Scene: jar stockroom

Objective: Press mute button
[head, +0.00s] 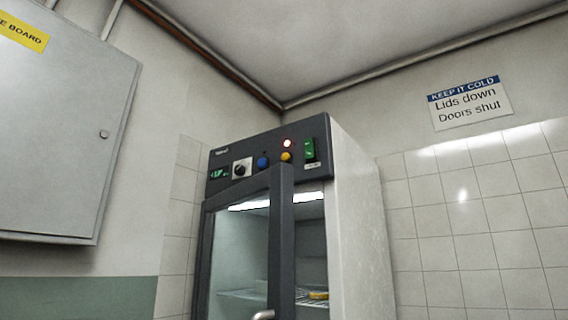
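A tall glass-door refrigerator has a dark control panel (270,150) across its top. On the panel are a blue round button (263,162) and a yellow round button (286,157). Further right is a green switch (310,149); to the left are a black knob (241,168) on a pale plate and a small green display (219,173). The labels are too small to read, so I cannot tell which button is the mute one. Neither gripper is in view.
The refrigerator's glass door (279,240) stands ajar, its dark edge jutting out below the panel. A yellow item (318,295) lies on a shelf inside. A grey wall cabinet (62,130) hangs at left. A sign (470,102) is on the right wall.

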